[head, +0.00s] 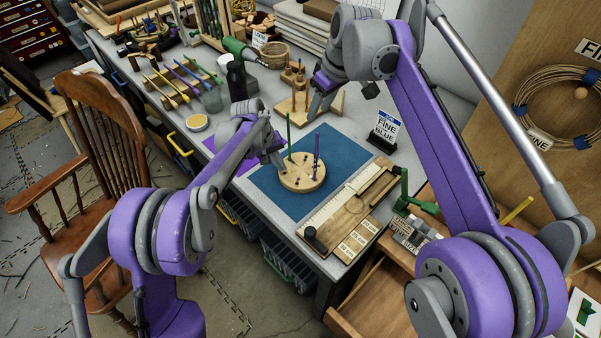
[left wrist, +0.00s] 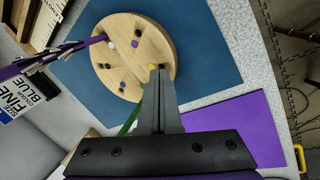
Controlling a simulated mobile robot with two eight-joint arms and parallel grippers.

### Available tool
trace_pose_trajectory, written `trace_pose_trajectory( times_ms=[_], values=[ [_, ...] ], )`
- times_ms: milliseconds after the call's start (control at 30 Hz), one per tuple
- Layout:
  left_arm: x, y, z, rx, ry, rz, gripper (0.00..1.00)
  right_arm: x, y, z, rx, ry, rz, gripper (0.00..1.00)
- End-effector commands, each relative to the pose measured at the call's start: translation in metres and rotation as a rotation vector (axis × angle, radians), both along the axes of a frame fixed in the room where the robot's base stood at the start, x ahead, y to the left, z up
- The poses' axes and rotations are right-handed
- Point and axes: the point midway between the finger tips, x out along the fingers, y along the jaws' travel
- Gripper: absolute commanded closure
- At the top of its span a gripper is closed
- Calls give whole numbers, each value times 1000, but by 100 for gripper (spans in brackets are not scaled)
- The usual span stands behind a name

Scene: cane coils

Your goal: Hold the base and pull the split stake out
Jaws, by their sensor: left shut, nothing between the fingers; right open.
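The base (head: 302,184) is a round wooden disc with holes, lying on a blue mat. A purple stake (head: 316,150) stands in it; in the left wrist view this stake (left wrist: 60,52) looks splintered along its length. A green stake (head: 289,130) stands at the far-left side of the base and is partly hidden by my gripper in the left wrist view (left wrist: 129,122). My left gripper (left wrist: 157,72) is shut and empty, its tips over the base's rim by a yellow spot. Contact cannot be told. My right gripper (head: 318,106) is open and empty, above and behind the base.
A blue mat (head: 262,190) lies under the base. A wooden board with ruler (head: 352,207) is at right, and a "FINE BLUE" sign (head: 387,127) stands behind it. A peg stand (head: 298,100) is beyond, near my right gripper. A purple sheet (left wrist: 232,125) lies left of the mat.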

Motion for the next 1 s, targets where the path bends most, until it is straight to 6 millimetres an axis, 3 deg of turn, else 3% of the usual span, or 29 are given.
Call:
trace_pose_trajectory(
  times_ms=[1000],
  values=[
    [0, 0, -8, 0, 0, 0, 100, 0, 0, 0, 0, 0, 0, 53]
  ],
)
